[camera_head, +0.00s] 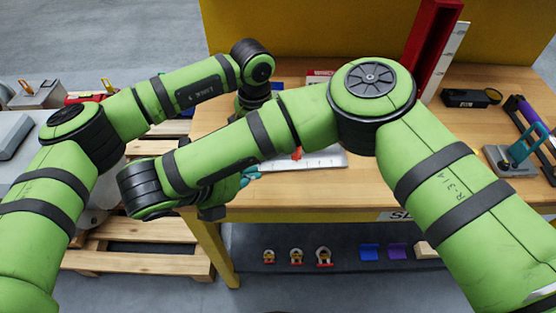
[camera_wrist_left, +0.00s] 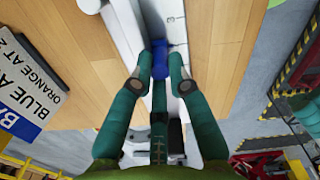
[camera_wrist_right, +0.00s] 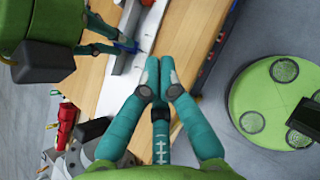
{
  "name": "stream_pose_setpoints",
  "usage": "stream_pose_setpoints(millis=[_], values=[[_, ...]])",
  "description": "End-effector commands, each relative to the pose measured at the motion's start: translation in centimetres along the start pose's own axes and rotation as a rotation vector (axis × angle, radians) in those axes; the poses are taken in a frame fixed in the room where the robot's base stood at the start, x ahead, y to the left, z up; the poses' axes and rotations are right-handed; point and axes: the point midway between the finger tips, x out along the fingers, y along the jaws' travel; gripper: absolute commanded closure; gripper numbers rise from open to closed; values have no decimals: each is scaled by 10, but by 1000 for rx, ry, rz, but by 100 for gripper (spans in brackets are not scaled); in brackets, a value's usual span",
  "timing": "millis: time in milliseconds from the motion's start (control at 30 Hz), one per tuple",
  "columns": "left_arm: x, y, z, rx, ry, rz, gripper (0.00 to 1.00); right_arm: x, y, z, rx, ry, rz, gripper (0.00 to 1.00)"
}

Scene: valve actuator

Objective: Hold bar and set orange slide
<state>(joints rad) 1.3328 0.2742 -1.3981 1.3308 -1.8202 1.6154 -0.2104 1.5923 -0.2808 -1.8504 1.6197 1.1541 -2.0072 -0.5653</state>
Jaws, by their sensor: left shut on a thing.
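A white bar (camera_head: 318,161) lies along the front of the wooden table in the head view. It also shows in the right wrist view (camera_wrist_right: 118,85). A small orange piece (camera_head: 297,154), seemingly the orange slide, stands at it, partly hidden by my right arm. My left gripper (camera_wrist_left: 160,78) is shut on a blue piece (camera_wrist_left: 160,57) at the bar; it also shows in the right wrist view (camera_wrist_right: 120,46). In the head view its fingers are hidden. My right gripper (camera_wrist_right: 160,62) has its fingertips together, empty, beside the bar near the table's front edge.
A sign (camera_wrist_left: 42,85) mentioning blue and orange lies beside the bar. A red and white upright (camera_head: 434,45), a black device (camera_head: 470,97) and a teal-handled fixture (camera_head: 520,155) stand at the right of the table. My right forearm crosses in front of the left wrist.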

Motion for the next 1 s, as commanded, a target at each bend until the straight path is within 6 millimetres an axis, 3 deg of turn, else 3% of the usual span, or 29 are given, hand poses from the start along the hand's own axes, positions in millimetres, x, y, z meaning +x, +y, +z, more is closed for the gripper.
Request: stream_pose_setpoints(millis=[167,567,733,1000], values=[[6,-3,-2,2,9,-10,100,22,-1,2,6,-7,-6,100],[5,-3,-2,1,9,-10,100,104,-1,5,5,-9,-4,100],[6,-3,-2,1,9,-10,100,120,0,22,6,-9,-2,100],[6,-3,-2,1,9,-10,100,128,0,30,5,-7,0,100]])
